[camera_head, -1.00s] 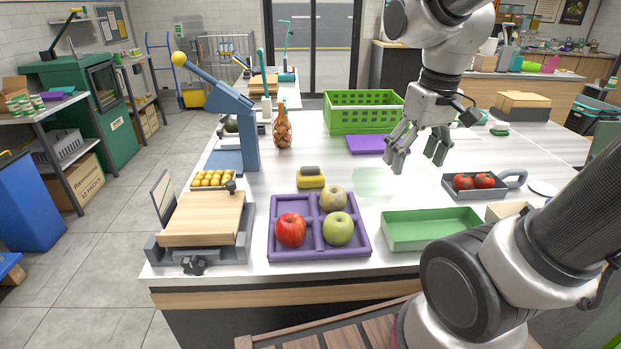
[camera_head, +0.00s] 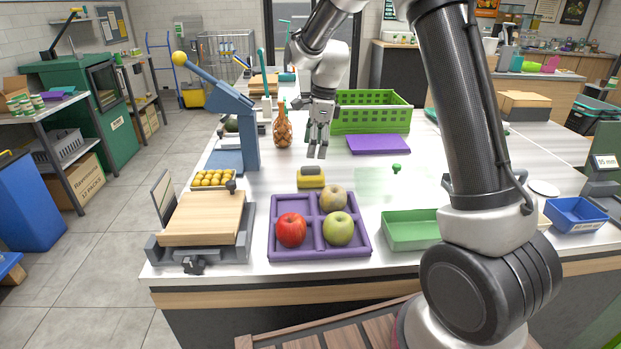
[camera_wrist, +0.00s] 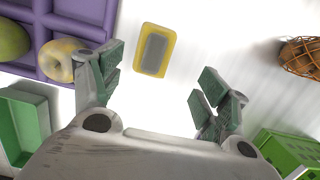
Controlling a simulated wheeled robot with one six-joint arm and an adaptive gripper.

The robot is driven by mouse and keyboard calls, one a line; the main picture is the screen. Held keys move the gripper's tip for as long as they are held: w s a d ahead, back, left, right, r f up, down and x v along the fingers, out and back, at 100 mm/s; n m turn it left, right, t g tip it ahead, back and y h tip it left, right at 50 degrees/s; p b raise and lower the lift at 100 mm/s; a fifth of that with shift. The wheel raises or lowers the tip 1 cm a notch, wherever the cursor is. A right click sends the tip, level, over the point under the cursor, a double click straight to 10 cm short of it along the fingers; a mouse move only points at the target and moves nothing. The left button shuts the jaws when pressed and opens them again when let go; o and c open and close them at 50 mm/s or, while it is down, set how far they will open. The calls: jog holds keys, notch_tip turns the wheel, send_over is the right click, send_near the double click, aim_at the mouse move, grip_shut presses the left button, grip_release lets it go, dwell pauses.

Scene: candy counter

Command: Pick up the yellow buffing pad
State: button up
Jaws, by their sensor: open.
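The yellow buffing pad (camera_head: 311,178) has a dark grey top and lies flat on the white counter, just behind the purple divided tray. In the wrist view the pad (camera_wrist: 153,50) shows whole, beyond the fingertips and between the lines of the two fingers, nearer the left one. My gripper (camera_head: 317,150) hangs above the counter, above and slightly behind the pad, fingers pointing down. In the wrist view my gripper (camera_wrist: 158,88) is open with nothing between its green-padded fingers, and it does not touch the pad.
The purple tray (camera_head: 274,239) holds a red apple (camera_head: 291,230) and two greenish-yellow fruits. A netted brown bottle (camera_head: 282,126) stands behind left of the pad. A green crate (camera_head: 372,112) and purple slab (camera_head: 378,144) lie to the right. Counter around the pad is mostly clear.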

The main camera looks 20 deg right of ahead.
aim_at(311, 167)
jog(key=f, duration=0.2)
jog(key=a+f, duration=0.1)
jog(key=f, duration=0.4)
jog(key=shift+s+a+f, duration=0.2)
jog(key=shift+s+f, duration=0.05)
jog(key=shift+f, duration=0.1)
jog(key=c, duration=1.3)
jog(key=shift+o, duration=0.2)
jog(key=shift+r, duration=0.1)
notch_tip(311, 167, up, 10)
jog(key=shift+f, duration=0.1)
jog(key=o, duration=0.6)
jog(key=shift+d, duration=0.1)
jog(key=c, duration=0.4)
